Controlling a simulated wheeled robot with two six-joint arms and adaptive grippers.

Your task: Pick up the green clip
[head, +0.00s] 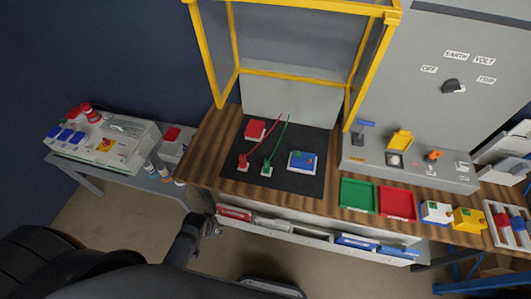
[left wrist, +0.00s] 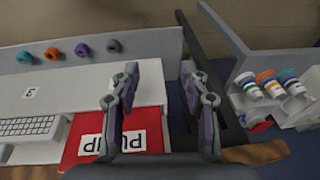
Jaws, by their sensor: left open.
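The green clip (head: 267,169) stands on the black mat (head: 300,140) on the wooden bench in the head view, with a green lead rising from it. A red clip (head: 243,161) with a red lead stands just left of it. My left gripper (head: 211,229) is below the bench's front edge, to the lower left of the green clip and well apart from it. In the left wrist view its two fingers (left wrist: 160,76) are spread with nothing between them. The green clip does not show in that view. My right gripper is not in view.
A red block (head: 254,130) and a blue box (head: 302,161) share the mat. A yellow frame (head: 290,75) stands behind. Green (head: 358,197) and red (head: 397,204) trays lie to the right. A side table (head: 75,168) with bottles stands left. The bench front has a white shelf (head: 300,237).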

